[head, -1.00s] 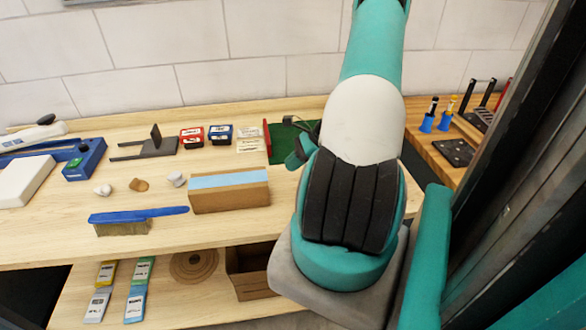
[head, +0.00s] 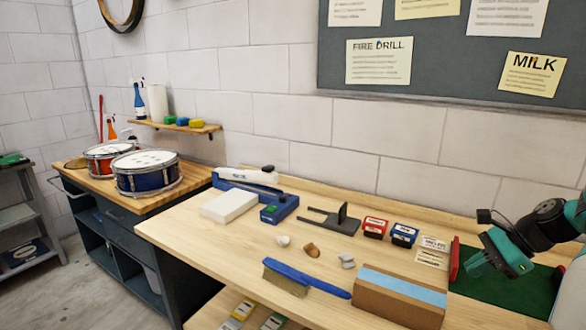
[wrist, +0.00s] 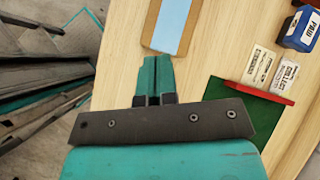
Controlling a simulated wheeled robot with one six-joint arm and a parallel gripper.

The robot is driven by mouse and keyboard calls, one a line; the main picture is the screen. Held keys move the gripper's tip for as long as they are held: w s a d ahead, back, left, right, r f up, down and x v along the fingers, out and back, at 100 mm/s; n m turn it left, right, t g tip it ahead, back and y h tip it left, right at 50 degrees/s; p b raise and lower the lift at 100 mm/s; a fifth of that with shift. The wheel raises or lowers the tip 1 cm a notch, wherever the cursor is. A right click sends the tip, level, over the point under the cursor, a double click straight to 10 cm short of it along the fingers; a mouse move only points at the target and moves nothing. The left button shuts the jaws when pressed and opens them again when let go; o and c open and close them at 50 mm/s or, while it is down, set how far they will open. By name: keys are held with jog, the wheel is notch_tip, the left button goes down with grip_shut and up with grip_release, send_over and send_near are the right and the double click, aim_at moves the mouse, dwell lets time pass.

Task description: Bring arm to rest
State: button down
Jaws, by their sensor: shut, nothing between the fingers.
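My arm enters the head view at the right edge, and its teal gripper (head: 474,266) hangs above the right part of the wooden bench (head: 190,236). In the wrist view my gripper (wrist: 154,62) points to the top, its two teal fingers together with nothing between them. Below the fingertips in the head view lies a green mat (head: 510,292) with a red edge strip. In the wrist view the blue-topped block (wrist: 172,22) lies just beyond the fingertips. I cannot tell how high the gripper is.
A brush with a blue handle (head: 306,276), red and blue boxes (head: 404,234), a dark forked stand (head: 338,219) and a blue tool (head: 280,208) lie on the bench. Two drums (head: 148,174) stand on a workbench at the left. Open floor (head: 90,275) shows at lower left.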

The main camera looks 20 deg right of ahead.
jog(key=w+a+r+n+g, duration=0.1)
jog(key=w+a+r+n, duration=0.15)
jog(key=a+n, duration=0.4)
jog(key=w+a+r+n+g+b, duration=0.1)
jog(key=a+r+n+g, duration=0.15)
jog(key=a, duration=0.65)
jog(key=w+a+r+n, duration=0.2)
jog(key=a+r+n, duration=0.25)
jog(key=a, duration=0.35)
jog(key=s+a+r+n+g+h+b, duration=0.1)
jog(key=s+a+r+n, duration=0.2)
jog(key=s+a+n, duration=1.1)
jog(key=a+n, duration=0.2)
jog(key=a, duration=0.2)
jog(key=shift+r+n+g+h, duration=0.2)
jog(key=shift+n+g+h, duration=0.15)
jog(key=shift+h, duration=0.05)
